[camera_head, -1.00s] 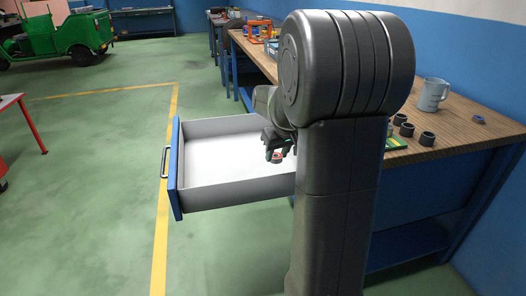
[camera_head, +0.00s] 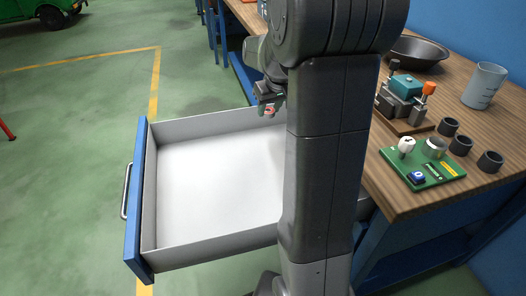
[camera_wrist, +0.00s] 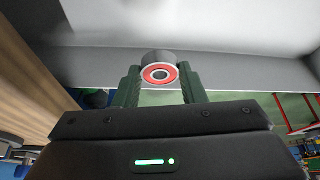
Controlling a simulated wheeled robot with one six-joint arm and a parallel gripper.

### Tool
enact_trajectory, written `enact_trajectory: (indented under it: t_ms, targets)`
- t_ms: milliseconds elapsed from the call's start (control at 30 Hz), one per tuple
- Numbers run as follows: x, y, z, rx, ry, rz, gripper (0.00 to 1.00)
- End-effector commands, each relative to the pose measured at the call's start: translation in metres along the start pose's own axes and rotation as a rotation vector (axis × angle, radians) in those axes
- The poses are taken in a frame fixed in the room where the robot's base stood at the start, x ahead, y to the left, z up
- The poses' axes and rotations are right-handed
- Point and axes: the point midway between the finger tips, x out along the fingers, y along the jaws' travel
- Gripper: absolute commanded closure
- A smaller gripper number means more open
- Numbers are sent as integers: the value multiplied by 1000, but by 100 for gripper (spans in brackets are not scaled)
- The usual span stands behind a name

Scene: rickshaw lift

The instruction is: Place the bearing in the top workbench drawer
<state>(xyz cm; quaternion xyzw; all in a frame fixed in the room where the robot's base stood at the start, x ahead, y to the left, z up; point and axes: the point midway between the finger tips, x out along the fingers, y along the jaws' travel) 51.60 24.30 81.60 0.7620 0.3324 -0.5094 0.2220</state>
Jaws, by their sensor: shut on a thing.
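My gripper (camera_head: 268,101) is shut on the bearing (camera_wrist: 159,73), a small ring with a red face and a dark centre. In the head view the bearing (camera_head: 269,112) shows as a small reddish spot below my fingers. My gripper is near the far wall of the open drawer (camera_head: 152,215), above the drawer's floor level. In the wrist view the drawer's pale wall (camera_wrist: 225,72) lies just beyond the bearing. The drawer's white floor is bare where it shows; my arm hides its right part.
The wooden workbench (camera_head: 404,201) stands at the right. On it are a green board (camera_head: 440,172), several dark rings (camera_head: 460,145), a teal-topped fixture (camera_head: 405,88), a grey jug (camera_head: 484,86) and a dark bowl (camera_head: 418,50). Green floor (camera_head: 60,180) is open at the left.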

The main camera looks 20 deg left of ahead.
Motion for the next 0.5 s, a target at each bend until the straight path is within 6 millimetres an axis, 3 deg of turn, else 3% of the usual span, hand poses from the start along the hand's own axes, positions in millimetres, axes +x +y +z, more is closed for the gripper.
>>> enact_trajectory:
  t_ms: [200, 500]
  targets:
    - [36, 0, 15, 0, -4, -1, 86]
    - [70, 0, 30, 1, -4, -1, 86]
